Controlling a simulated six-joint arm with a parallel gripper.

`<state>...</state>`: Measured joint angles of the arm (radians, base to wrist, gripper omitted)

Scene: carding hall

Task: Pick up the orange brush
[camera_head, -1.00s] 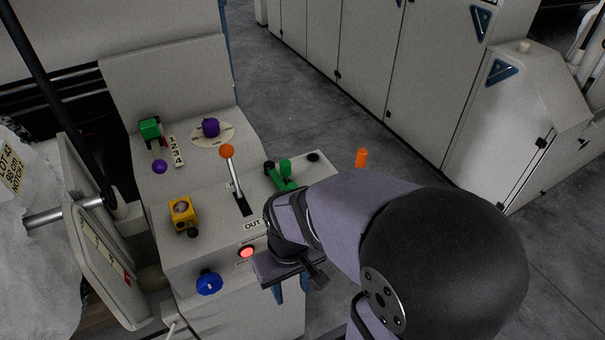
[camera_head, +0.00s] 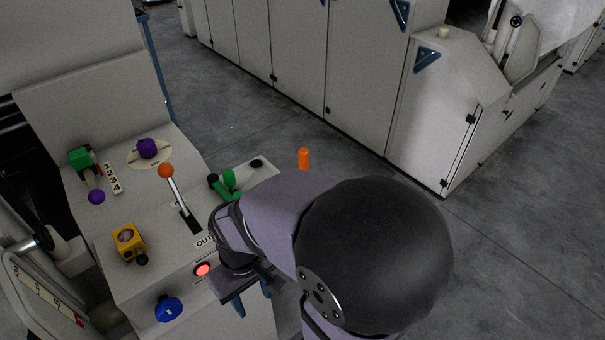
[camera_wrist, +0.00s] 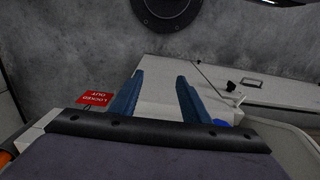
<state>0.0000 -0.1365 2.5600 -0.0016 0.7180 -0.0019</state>
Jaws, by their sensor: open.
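An upright orange cylinder (camera_head: 303,158), which may be the handle of the orange brush, shows just above my arm in the head view. Its lower end is hidden behind the arm, so I cannot tell what it stands on. My gripper (camera_head: 253,298) points down beside the front of the grey console, below and left of the orange cylinder. In the wrist view its two blue fingers (camera_wrist: 160,85) are apart with nothing held between them. A bit of orange (camera_wrist: 5,157) shows at the lower left edge there; I cannot tell what it is.
The console (camera_head: 165,255) carries an orange-knobbed lever (camera_head: 167,171), a yellow box (camera_head: 129,241), a blue knob (camera_head: 169,308), a lit red button (camera_head: 203,269) and green handles (camera_head: 229,180). Grey cabinets (camera_head: 300,70) stand behind. Open floor (camera_head: 510,255) lies to the right.

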